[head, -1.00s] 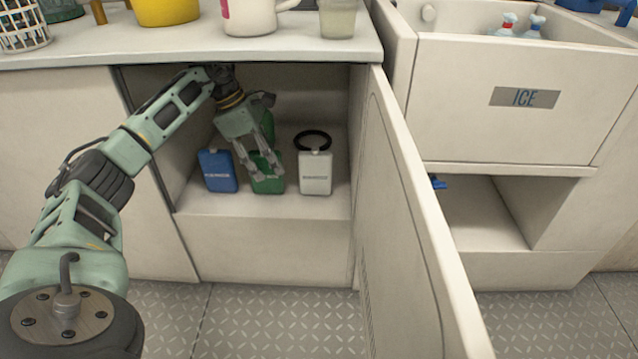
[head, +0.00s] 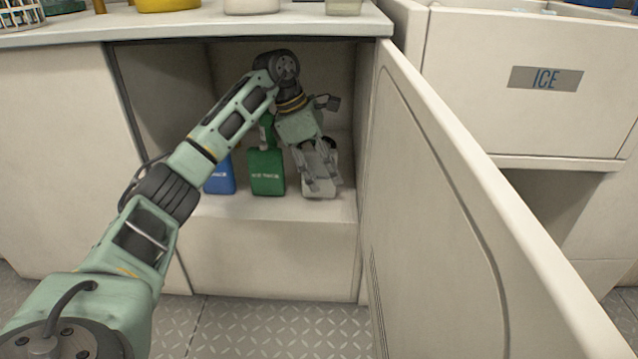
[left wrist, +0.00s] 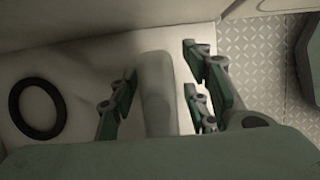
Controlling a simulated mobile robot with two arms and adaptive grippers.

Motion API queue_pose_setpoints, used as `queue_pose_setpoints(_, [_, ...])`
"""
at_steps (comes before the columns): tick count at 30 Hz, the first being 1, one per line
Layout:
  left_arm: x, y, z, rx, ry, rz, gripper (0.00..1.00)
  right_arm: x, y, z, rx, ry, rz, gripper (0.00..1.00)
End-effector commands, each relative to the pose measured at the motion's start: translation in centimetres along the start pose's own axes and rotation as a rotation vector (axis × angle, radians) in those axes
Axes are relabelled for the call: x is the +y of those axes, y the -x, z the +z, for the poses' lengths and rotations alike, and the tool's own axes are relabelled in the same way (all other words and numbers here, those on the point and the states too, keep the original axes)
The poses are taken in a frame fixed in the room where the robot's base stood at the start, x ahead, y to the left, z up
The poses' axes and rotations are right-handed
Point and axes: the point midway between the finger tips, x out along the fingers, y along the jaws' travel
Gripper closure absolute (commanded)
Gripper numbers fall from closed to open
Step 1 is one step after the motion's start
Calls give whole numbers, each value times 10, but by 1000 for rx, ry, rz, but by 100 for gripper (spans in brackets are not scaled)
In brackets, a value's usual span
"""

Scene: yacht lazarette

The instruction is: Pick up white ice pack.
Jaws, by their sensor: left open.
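The white ice pack (head: 319,187) stands on the floor of the open cabinet, right of the green ice pack (head: 266,172). My left gripper (head: 323,176) is open in front of and over the white ice pack and hides much of it. In the left wrist view the white ice pack (left wrist: 157,90) lies between the spread fingers, with one finger on its left and two on its right. I cannot tell whether any finger touches it. My right gripper is not in view.
A blue ice pack (head: 219,176) stands left of the green one, partly behind my arm. A black ring (left wrist: 38,108) lies on the cabinet floor in the left wrist view. The open cabinet door (head: 440,200) bounds the right side; the counter edge (head: 200,27) is above.

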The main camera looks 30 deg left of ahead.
Motion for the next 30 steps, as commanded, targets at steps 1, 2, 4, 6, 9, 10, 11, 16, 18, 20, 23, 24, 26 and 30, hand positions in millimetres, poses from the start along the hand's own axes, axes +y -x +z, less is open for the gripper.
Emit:
queue_pose_setpoints(1, [0, -14, -2, -1, -1, -1, 56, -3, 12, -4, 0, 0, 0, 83])
queue_pose_setpoints(2, [0, -17, -2, -1, -1, -1, 56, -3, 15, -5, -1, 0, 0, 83])
queue_pose_setpoints(4, [0, -21, -2, -1, 0, 1, 56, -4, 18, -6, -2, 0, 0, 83])
queue_pose_setpoints(6, [0, -22, -1, -1, 0, 1, 56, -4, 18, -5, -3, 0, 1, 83])
queue_pose_setpoints(9, [0, -20, 0, -1, 0, 1, 56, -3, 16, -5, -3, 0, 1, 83])
queue_pose_setpoints(10, [0, -20, 0, -1, 0, 1, 56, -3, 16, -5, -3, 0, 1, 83])
queue_pose_setpoints(11, [0, -20, 0, -1, 0, 1, 56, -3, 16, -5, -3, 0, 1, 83])
queue_pose_setpoints(16, [0, -20, 0, -1, 0, 1, 69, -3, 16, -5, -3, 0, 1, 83])
queue_pose_setpoints(18, [0, -20, 0, -1, 0, 1, 76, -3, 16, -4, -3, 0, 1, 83])
queue_pose_setpoints(20, [0, -20, 0, -1, 0, 1, 81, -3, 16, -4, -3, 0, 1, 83])
queue_pose_setpoints(23, [0, -20, 0, -1, 0, 1, 90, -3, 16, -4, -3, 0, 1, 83])
queue_pose_setpoints(24, [0, -20, 0, -1, 0, 1, 93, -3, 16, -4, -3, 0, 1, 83])
queue_pose_setpoints(26, [0, -20, 0, -1, 0, 1, 98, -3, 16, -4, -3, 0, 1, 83])
queue_pose_setpoints(30, [0, -20, 0, -1, 0, 1, 100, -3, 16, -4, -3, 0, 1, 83])
